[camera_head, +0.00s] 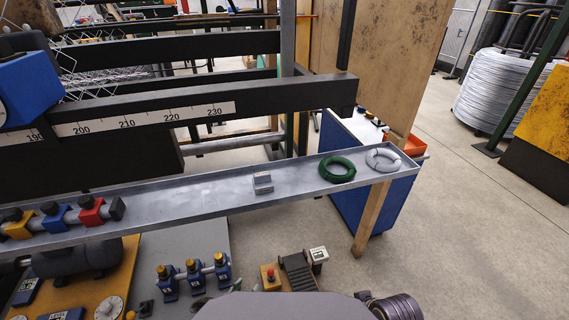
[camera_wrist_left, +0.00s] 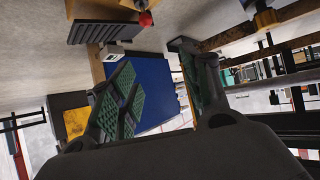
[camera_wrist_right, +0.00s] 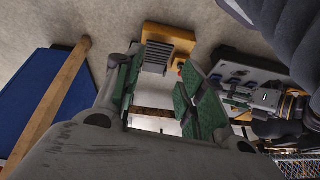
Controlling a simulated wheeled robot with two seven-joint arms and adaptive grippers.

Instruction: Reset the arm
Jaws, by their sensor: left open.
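My left gripper (camera_wrist_left: 158,72) shows in the left wrist view. Its two green-padded fingers stand well apart with nothing between them. Behind them are the floor and a blue panel (camera_wrist_left: 140,85). My right gripper (camera_wrist_right: 160,78) shows in the right wrist view, its green-padded fingers also apart and empty. Beyond its fingertips is a yellow block with a grey ribbed top (camera_wrist_right: 168,45). In the head view, a smooth grey part of mine fills the bottom middle; I cannot make out fingertips of either gripper there.
A long metal tray (camera_head: 218,192) crosses the head view, holding a green wire coil (camera_head: 338,161), a grey coil (camera_head: 370,160) and a small metal block (camera_head: 262,183). Coloured clamps sit at its left end. A dark beam with a ruler strip (camera_head: 150,117) runs behind it. Open floor lies right.

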